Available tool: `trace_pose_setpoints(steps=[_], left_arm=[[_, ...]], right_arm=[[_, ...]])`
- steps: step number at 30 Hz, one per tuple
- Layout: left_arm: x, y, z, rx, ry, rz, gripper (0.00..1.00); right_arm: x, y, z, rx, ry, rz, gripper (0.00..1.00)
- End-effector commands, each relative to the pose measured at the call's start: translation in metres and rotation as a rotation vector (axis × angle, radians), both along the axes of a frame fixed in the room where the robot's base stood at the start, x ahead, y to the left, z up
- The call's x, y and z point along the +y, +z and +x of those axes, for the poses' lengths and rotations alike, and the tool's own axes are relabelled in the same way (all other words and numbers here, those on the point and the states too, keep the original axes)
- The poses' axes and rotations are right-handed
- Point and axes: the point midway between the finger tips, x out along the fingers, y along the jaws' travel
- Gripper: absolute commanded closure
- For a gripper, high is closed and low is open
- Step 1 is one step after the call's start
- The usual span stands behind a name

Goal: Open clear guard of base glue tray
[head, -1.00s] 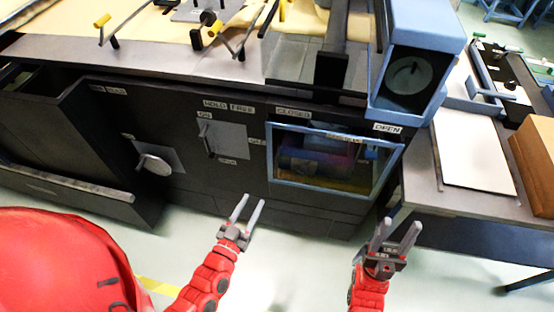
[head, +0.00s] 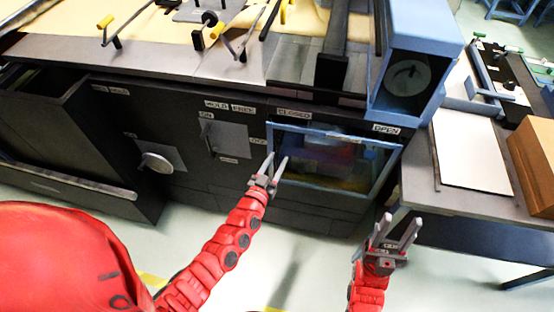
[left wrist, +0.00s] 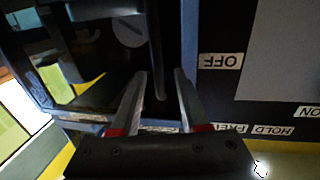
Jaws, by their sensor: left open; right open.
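The clear guard (head: 340,160) is a see-through panel in a blue frame on the dark cabinet front, below the CLOSED and OPEN labels. It looks shut, and dim coloured parts show behind it. Contact cannot be told. My right gripper (head: 395,232) is open and empty, in front of the side table and right of the guard.
Left of the guard are a switch plate (head: 222,140) with ON and OFF labels and a round knob (head: 156,163). A side table (head: 425,190) holds a white sheet (head: 470,155) and a cardboard box (head: 535,165). The floor in front is clear.

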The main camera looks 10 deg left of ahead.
Motion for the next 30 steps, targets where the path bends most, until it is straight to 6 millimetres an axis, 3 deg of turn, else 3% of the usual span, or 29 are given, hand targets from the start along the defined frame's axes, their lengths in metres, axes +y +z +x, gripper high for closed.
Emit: trace_pose_setpoints(steps=[11,18,30], left_arm=[[-0.0016,0.0006,0.0055,-0.001,0.0,-0.002,0.57],[-0.0015,0.0006,0.0054,-0.001,0.0,-0.001,1.0],[-0.0015,0.0007,0.0054,-0.001,0.0,-0.001,1.0]], right_arm=[[0.0,0.0,0.0,0.0,0.0,0.0,0.5],[0.0,0.0,0.0,0.0,0.0,0.0,0.5],[0.0,0.0,0.0,0.0,0.0,0.0,0.5]])
